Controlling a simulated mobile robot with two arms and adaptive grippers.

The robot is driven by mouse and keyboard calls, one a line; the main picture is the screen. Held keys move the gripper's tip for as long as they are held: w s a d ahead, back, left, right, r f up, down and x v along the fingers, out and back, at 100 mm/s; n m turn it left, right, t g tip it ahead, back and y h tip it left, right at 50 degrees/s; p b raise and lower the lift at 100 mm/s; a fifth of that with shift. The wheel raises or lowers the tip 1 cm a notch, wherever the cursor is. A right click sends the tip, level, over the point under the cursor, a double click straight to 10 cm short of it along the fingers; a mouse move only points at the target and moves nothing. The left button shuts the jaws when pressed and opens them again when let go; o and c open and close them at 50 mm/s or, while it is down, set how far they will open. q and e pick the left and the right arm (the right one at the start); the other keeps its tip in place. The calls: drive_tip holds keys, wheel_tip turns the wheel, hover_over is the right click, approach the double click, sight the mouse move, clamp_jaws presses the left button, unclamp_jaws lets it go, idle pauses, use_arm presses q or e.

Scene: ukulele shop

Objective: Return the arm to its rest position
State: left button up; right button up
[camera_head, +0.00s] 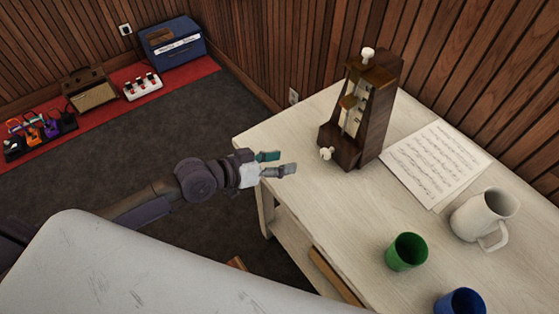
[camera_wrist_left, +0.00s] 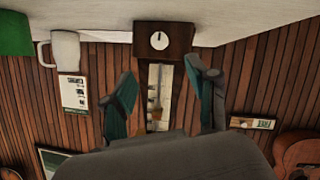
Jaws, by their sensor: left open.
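My left arm comes in from the left in the head view. Its gripper (camera_head: 279,163) is open and empty at the left edge of the pale wooden table (camera_head: 318,204). In the left wrist view the two fingers (camera_wrist_left: 165,95) are spread apart with nothing between them. A dark wooden metronome (camera_head: 360,108) stands upright on the table, to the right of the gripper and apart from it. It also shows beyond the fingers in the left wrist view (camera_wrist_left: 178,40), where the picture is upside down. My right gripper is not in view.
A music sheet (camera_head: 436,163), a white pitcher (camera_head: 480,218), a green cup (camera_head: 406,252) and a blue cup (camera_head: 460,302) are on the table's right part. Dark floor left of the table is clear.

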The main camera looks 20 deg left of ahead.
use_arm(q)
drive_tip(key=shift+m+g+y, duration=0.3)
drive_tip(key=shift+g+y, duration=0.1)
drive_tip(key=shift+g, duration=0.2)
drive_tip(key=s, duration=0.1)
drive_tip(key=s+d+f, duration=0.1)
drive_tip(key=s+d, duration=0.1)
drive_tip(key=shift+s+d+f, duration=0.25)
drive_tip(key=shift+s+f, duration=0.05)
drive_tip(key=shift+f, duration=0.05)
drive_tip(key=s+a+f+n+g+y, duration=0.25)
drive_tip(key=s+a+y, duration=0.2)
drive_tip(key=s, duration=0.45)
drive_tip(key=s+a+f+n+g+y, duration=0.1)
drive_tip(key=s+a+f+g+y, duration=0.2)
drive_tip(key=s+a, duration=0.45)
wheel_tip(320, 180, down, 26)
drive_tip(key=s+d+g+y, duration=0.1)
drive_tip(key=s+d, duration=0.1)
drive_tip(key=s+a+f+g, duration=0.1)
drive_tip(key=s+a+f, duration=0.1)
drive_tip(key=s+f, duration=1.3)
drive_tip(key=shift+s+a+m, duration=0.35)
drive_tip(key=shift+s, duration=0.4)
